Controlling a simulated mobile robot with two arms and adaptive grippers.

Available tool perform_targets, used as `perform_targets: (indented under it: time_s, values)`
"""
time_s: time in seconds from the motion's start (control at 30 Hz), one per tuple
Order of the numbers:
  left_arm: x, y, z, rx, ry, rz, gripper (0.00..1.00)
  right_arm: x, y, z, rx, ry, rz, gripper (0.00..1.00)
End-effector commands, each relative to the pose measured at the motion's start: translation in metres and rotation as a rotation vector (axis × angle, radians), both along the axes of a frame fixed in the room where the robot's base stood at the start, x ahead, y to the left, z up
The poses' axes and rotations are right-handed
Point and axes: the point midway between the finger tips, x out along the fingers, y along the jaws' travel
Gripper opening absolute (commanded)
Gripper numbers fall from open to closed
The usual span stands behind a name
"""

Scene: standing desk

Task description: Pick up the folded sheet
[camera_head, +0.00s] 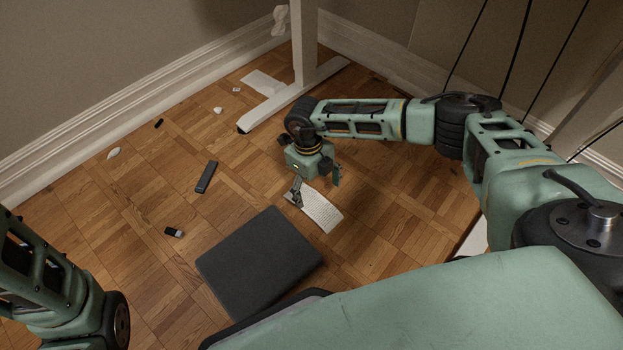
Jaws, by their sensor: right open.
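The folded sheet (322,210) is a small white, textured, slightly curved piece lying on the wooden floor, right of the dark grey slab. My right gripper (315,190) is open and points down at the sheet's far end. One finger is at the sheet's upper left edge and the other is off to its right. I cannot tell whether a finger touches it. My left arm shows at the lower left, but its gripper is out of view.
A dark grey flat slab (258,262) lies on the floor in front of me. A dark bar (206,177), a small black item (174,232) and several white scraps lie to the left. A white desk leg (303,45) with its foot (275,108) stands behind the right gripper.

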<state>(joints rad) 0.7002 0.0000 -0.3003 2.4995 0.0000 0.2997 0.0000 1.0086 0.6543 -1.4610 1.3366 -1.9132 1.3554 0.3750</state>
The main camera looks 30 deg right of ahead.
Motion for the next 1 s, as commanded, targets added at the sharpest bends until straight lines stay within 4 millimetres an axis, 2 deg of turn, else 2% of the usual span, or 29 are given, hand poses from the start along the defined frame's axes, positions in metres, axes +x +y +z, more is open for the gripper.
perform_targets:
  time_s: [0.3,0.47,0.8,1.0]
  values:
    - [-0.001,0.000,-0.021,0.000,-0.002,0.000,0.40,-0.003,0.000,-0.028,0.000,0.002,0.001,0.81]
    - [-0.001,0.000,-0.027,0.000,-0.001,0.000,0.40,-0.002,0.001,-0.034,0.001,0.001,0.001,0.81]
    - [-0.001,0.000,-0.069,0.000,-0.002,0.000,0.40,0.000,0.006,-0.073,0.001,0.001,0.000,0.81]
    - [-0.001,0.000,-0.075,0.000,-0.002,0.000,0.40,-0.001,0.006,-0.080,0.001,0.000,0.000,0.81]
